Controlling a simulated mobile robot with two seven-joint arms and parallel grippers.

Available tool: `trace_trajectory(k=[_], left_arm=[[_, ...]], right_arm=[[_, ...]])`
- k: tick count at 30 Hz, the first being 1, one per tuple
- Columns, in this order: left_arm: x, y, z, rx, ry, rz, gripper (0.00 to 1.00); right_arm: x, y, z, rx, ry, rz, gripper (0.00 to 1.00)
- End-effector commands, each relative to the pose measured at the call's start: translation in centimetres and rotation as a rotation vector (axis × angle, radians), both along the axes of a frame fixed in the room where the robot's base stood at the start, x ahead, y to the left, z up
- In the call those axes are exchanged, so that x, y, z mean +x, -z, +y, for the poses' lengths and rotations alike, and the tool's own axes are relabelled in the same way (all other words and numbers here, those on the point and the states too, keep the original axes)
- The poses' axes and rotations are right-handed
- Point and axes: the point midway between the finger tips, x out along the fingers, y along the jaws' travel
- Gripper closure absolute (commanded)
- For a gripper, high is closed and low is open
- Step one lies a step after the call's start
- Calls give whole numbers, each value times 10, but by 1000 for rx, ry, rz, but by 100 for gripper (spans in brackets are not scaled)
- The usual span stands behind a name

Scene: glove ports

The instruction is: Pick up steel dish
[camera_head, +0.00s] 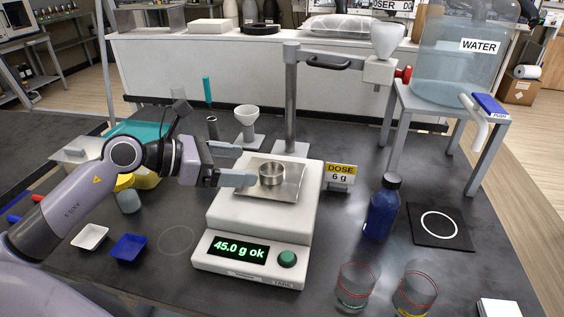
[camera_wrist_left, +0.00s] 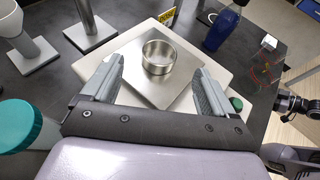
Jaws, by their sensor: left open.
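The steel dish (camera_head: 271,173) is a small round metal cup. It stands upright on the square steel pan (camera_head: 290,190) of a white scale (camera_head: 262,222), whose display reads 45.0 g ok. My left gripper (camera_head: 242,164) comes in from the left and is open, with its fingers pointing at the dish. In the left wrist view the dish (camera_wrist_left: 159,57) lies just ahead of and between the open fingertips (camera_wrist_left: 158,72), with a gap on both sides. Its inside looks empty.
A stand post (camera_head: 291,105) rises behind the scale, beside a white funnel (camera_head: 246,120). A DOSE 6 g sign (camera_head: 340,177) and a blue bottle (camera_head: 382,208) stand to the right. Two glasses (camera_head: 356,287) are in front right. Small white (camera_head: 90,236) and blue (camera_head: 129,247) trays lie left.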

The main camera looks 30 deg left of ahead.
Motion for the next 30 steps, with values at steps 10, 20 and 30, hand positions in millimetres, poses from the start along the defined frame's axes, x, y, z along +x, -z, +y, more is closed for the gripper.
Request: trace_trajectory(k=[10,20,30], left_arm=[[18,8,-15,-4,0,0,13],[46,27,-38,-4,0,-1,13],[49,31,-40,0,0,0,19]], right_arm=[[-4,-9,0,-1,0,10,57],[-4,-22,0,-1,0,10,57],[-4,-22,0,0,0,9,57]])
